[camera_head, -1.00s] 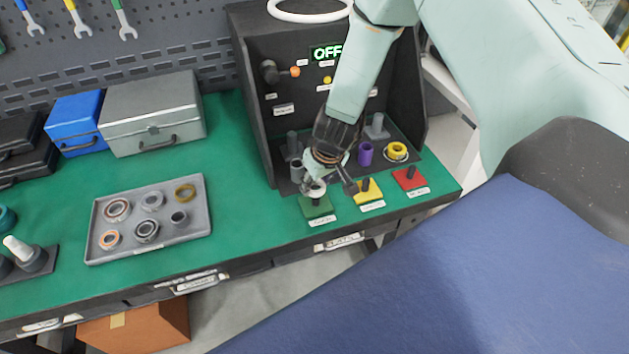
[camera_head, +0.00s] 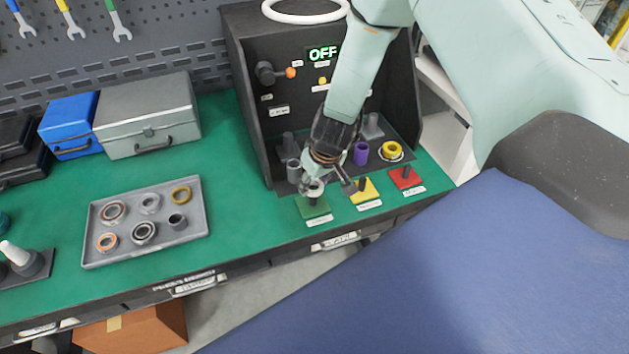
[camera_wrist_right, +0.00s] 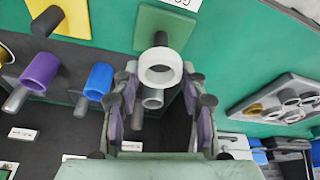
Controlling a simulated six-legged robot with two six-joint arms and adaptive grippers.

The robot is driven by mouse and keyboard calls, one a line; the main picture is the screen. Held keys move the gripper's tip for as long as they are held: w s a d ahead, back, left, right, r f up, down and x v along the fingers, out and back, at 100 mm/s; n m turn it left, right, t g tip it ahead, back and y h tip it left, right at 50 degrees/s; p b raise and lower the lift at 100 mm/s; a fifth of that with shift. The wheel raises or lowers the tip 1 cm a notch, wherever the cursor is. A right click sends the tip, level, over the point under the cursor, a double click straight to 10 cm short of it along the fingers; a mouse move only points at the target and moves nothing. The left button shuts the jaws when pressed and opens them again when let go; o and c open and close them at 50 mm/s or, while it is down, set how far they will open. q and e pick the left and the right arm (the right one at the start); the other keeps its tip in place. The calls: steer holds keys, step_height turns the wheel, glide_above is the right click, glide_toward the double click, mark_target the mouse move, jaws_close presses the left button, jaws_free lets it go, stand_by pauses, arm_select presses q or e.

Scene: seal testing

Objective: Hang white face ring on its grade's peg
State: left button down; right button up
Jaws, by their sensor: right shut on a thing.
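The white face ring (camera_wrist_right: 145,66) is held between the fingertips of my right gripper (camera_wrist_right: 160,80) in the right wrist view. In the head view, the ring (camera_head: 316,185) is just above or around the top of the dark peg on the green plate (camera_head: 318,210). I cannot tell whether the peg is inside it. In the wrist view, the peg's top (camera_wrist_right: 160,38) shows just past the ring's edge. The yellow plate (camera_head: 372,196) and red plate (camera_head: 399,183), each with a dark peg, stand to the right. My left gripper is not in view.
A black test rig (camera_head: 250,100) reading OFF stands behind, with purple (camera_head: 361,153) and yellow (camera_head: 393,148) pieces on its base. A grey tray (camera_head: 118,254) with several rings is left. Metal cases (camera_head: 150,120) stand behind it. The green bench between tray and plates is clear.

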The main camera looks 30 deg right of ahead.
stand_by(0.3)
steer(key=shift+a, duration=0.15)
steer(key=shift+f, duration=0.1)
steer(key=shift+f+b, duration=1)
steer(key=o, duration=1.2)
steer(key=shift+f, duration=0.1)
steer(key=shift+o, duration=0.2)
